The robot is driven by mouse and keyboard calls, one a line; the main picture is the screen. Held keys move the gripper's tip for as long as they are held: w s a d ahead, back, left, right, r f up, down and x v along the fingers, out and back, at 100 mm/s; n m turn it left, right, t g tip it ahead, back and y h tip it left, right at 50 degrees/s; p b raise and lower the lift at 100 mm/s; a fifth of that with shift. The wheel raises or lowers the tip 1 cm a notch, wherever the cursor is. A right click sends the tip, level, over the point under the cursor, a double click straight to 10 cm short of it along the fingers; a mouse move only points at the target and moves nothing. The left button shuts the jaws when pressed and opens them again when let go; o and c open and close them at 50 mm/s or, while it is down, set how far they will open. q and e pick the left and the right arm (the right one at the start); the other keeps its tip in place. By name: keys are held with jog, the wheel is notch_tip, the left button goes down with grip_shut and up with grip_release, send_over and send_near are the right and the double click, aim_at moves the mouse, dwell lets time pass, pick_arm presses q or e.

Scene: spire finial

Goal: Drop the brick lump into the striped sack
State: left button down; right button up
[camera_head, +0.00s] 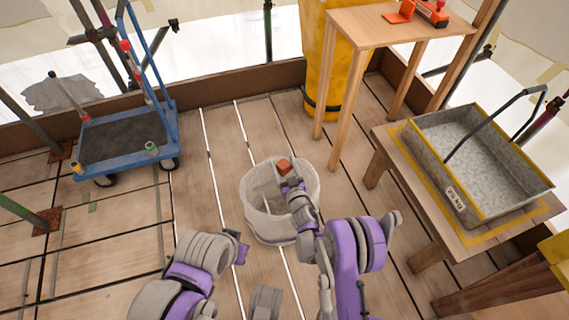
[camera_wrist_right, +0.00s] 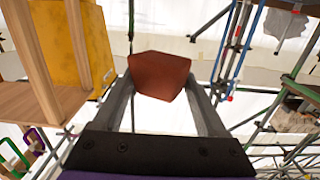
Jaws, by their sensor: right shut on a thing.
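The brick lump (camera_head: 284,166) is a small reddish-brown block. My right gripper (camera_head: 289,178) is shut on it and holds it over the open top of a pale, round sack (camera_head: 262,227) on the plank floor, as the head view shows. Any stripes on the sack are too faint to tell. In the right wrist view the lump (camera_wrist_right: 160,76) sits between the two grey fingers. My right arm hides part of the sack's rim and inside. My left gripper (camera_head: 240,248) is low, beside the sack's lower left; its jaws are not clear.
A blue trolley (camera_head: 125,140) stands at the upper left. A wooden stand (camera_head: 370,28) with orange tools and a yellow bin (camera_head: 318,70) is at the back. A grey tray (camera_head: 480,155) sits on a low table at the right. Floor left of the sack is clear.

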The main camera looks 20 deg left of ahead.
aim_at(284, 172)
pick_arm(q)
jog(key=shift+f+b, duration=0.4)
jog(key=shift+b, duration=0.05)
pick_arm(e)
jog(key=shift+f, duration=2.15)
